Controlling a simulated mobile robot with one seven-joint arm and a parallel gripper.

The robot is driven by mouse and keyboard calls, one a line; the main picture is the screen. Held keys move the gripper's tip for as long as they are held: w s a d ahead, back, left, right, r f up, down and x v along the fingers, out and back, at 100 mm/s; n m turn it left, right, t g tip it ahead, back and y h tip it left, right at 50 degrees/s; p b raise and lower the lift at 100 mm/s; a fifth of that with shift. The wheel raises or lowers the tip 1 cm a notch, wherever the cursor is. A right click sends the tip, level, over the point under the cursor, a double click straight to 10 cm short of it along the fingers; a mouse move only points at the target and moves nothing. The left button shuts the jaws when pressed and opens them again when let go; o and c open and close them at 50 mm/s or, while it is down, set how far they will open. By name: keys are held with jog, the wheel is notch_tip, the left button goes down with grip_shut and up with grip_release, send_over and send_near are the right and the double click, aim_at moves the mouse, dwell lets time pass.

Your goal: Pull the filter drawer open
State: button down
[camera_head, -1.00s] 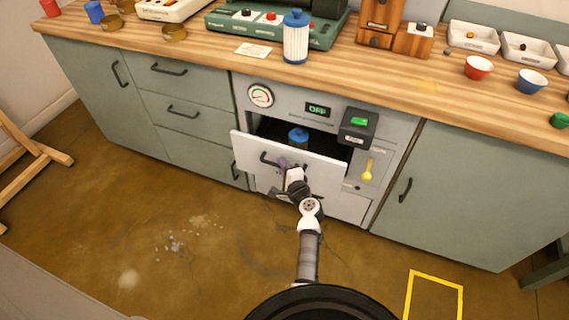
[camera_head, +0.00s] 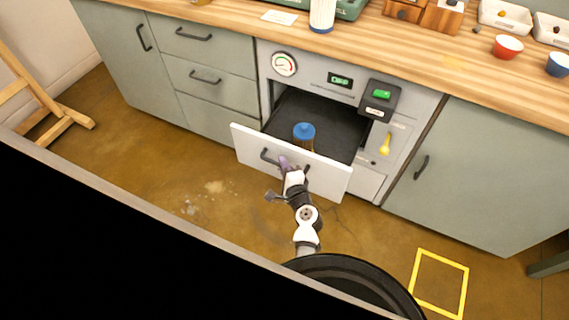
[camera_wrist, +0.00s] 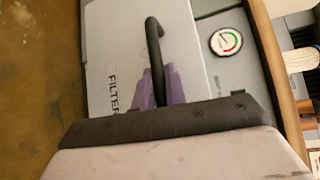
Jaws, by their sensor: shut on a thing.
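The filter drawer (camera_head: 325,177) has a white front and is pulled well out of the grey machine. A filter with a blue cap (camera_head: 304,131) stands inside it on the dark drawer floor. My gripper (camera_head: 284,164) is at the dark bar handle (camera_head: 267,157) on the drawer front. In the wrist view my purple fingertips (camera_wrist: 158,88) are shut around the handle (camera_wrist: 153,40), one on each side. The lettering "FILTER" shows on the drawer front (camera_wrist: 115,60) there. My wrist hides the middle of the handle in the head view.
The machine has a round gauge (camera_head: 284,64), a display (camera_head: 340,80), a black box with a green switch (camera_head: 380,98) and a yellow lever (camera_head: 385,144). Grey cabinets flank it. A yellow outlined square (camera_head: 440,282) marks the floor at the right. The floor before the drawer is clear.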

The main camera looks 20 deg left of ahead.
jog(key=c, duration=1.5)
grip_release()
jog(key=shift+o, duration=0.2)
jog(key=shift+d, duration=0.1)
